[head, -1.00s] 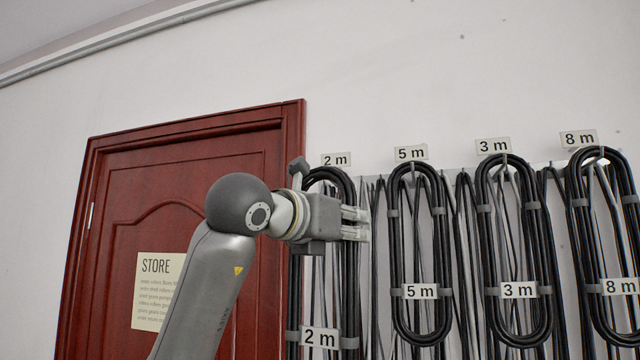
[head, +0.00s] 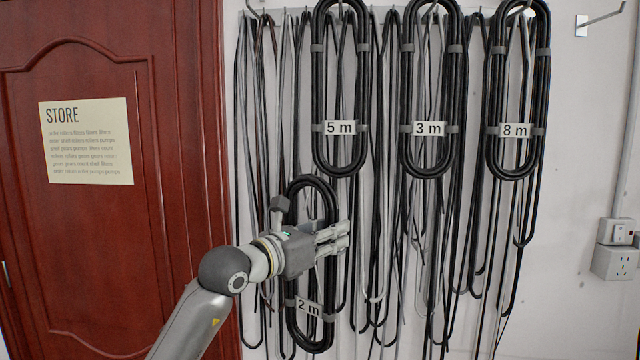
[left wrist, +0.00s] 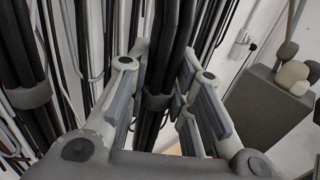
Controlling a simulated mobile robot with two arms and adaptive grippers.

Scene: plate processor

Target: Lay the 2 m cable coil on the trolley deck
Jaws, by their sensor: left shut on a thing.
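The 2 m cable coil (head: 309,337) is a long black loop with grey ties and a white "2 m" tag, hanging upright in the head view. My left gripper (head: 335,240) is shut on the right strand of this coil, about halfway up. In the left wrist view the black strand (left wrist: 170,60) runs between the fingers of the left gripper (left wrist: 160,100), with a grey tie around it. The coil is below the hooks, in front of the wall cables. The trolley deck cannot be made out in these frames. My right gripper is out of view.
The 5 m coil (head: 318,90), 3 m coil (head: 407,90) and 8 m coil (head: 494,90) hang to the upper right. Loose cables (head: 385,220) hang close behind the held coil. A red door (head: 90,240) is at left, a socket box (head: 614,262) at right.

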